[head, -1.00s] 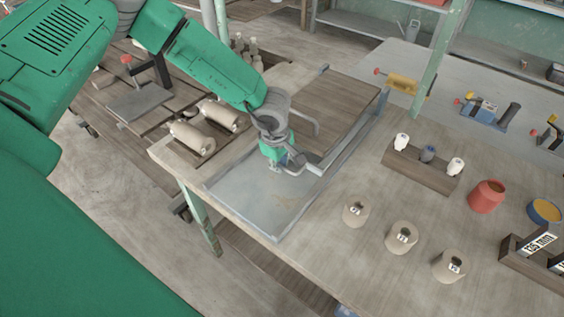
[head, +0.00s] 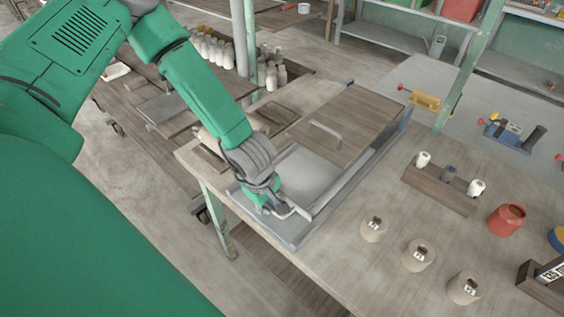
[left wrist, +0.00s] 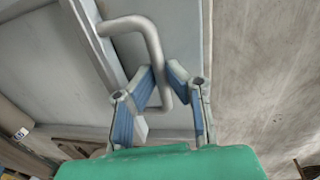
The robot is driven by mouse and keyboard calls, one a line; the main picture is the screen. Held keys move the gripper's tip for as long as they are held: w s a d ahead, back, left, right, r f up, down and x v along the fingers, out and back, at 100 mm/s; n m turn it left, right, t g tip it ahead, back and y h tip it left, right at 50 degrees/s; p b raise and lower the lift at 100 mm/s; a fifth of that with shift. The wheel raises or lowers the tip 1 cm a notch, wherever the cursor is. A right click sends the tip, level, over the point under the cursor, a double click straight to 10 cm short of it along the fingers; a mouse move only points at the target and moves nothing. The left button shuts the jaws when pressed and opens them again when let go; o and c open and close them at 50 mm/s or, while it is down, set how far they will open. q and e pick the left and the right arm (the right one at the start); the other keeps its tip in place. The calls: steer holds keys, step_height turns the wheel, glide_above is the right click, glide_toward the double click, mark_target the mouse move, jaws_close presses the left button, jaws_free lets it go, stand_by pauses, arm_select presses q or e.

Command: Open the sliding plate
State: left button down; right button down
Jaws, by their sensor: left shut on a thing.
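The sliding plate (head: 309,177) is a flat grey metal panel in a rail frame (head: 341,198) on the workbench, partly out from beside a wooden panel. A bent grey bar handle (head: 297,208) sits at its near end; it also shows in the left wrist view (left wrist: 153,45). My left gripper (head: 273,207) is at the near end of the frame. In the left wrist view its blue-padded fingers (left wrist: 165,88) are shut on the handle. The wooden panel (head: 350,115) has its own grey handle (head: 326,131). My right gripper is not in view.
Several beige cones (head: 418,254) stand right of the frame on the workbench (head: 395,225). A green post (head: 463,75) rises behind.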

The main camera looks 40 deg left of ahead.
arm_select(q)
steer(key=shift+s+r, duration=0.2)
steer(key=shift+s, duration=1)
steer(key=shift+s+r, duration=0.2)
steer(key=shift+s, duration=0.95)
steer(key=c, duration=1.6)
jaws_free()
steer(key=shift+s, duration=0.1)
steer(key=shift+s+d, duration=0.2)
steer(key=shift+d, duration=0.05)
steer(key=shift+w+r, duration=0.1)
steer(key=shift+r, duration=0.2)
step_height(320, 180, up, 11)
glide_above(260, 223)
steer(key=s, duration=0.4)
steer(key=shift+w+r, duration=0.15)
